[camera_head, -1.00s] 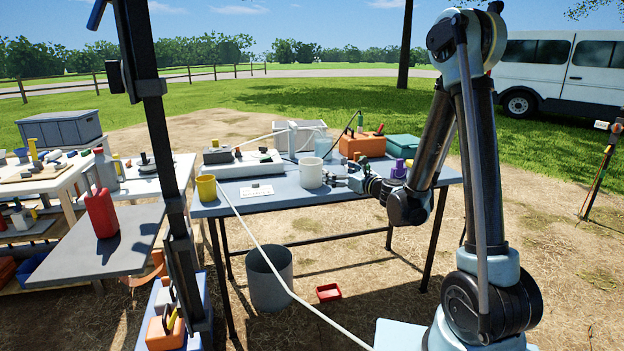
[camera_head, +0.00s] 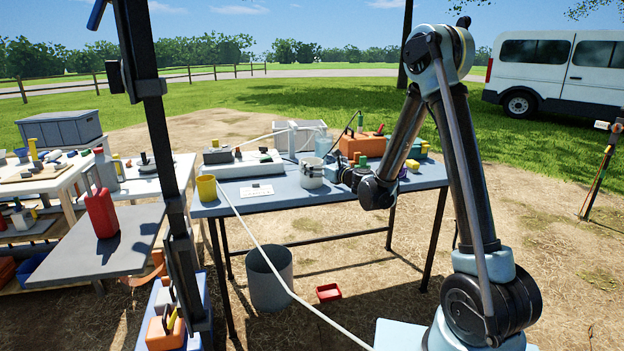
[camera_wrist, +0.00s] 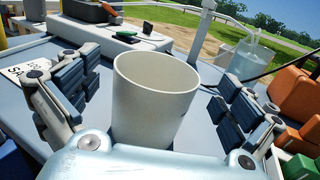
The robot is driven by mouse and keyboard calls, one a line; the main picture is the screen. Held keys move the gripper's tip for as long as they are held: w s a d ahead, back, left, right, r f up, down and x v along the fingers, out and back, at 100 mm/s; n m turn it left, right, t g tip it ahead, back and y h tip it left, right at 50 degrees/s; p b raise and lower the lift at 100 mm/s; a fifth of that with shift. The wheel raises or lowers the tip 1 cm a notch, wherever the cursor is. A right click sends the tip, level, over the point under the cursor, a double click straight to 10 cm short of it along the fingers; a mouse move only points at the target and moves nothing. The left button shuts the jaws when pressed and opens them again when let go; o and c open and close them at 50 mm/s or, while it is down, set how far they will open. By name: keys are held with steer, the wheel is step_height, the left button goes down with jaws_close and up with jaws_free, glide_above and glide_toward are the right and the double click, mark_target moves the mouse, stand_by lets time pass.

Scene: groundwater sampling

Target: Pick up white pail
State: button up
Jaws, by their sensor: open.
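The white pail (camera_head: 311,180) stands upright on the blue-grey folding table (camera_head: 270,201), near its middle. In the wrist view the white pail (camera_wrist: 153,100) fills the centre, its round rim facing up and its inside empty as far as I can see. My gripper (camera_wrist: 150,98) is open, with one dark-padded finger on each side of the pail. A gap shows between the pads and the pail wall on both sides. In the head view my gripper (camera_head: 325,172) is at the pail from the right; its fingers look small there.
A yellow cup (camera_head: 206,188) and a white label card (camera_head: 257,190) are left of the pail. A clear container (camera_head: 323,145) and an orange toolbox (camera_head: 362,146) stand behind it. A purple item (camera_head: 402,170) is at the right. A grey bin (camera_head: 269,279) and red tray (camera_head: 328,292) are on the ground.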

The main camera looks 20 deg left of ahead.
mark_target(305, 159)
steer(key=x, duration=0.3)
steer(key=shift+w+a+f, duration=0.1)
steer(key=shift+w+a, duration=0.05)
steer(key=shift+a, duration=0.05)
steer(key=shift+c, duration=0.6)
steer(key=c, duration=1.4)
steer(key=shift+o, duration=0.2)
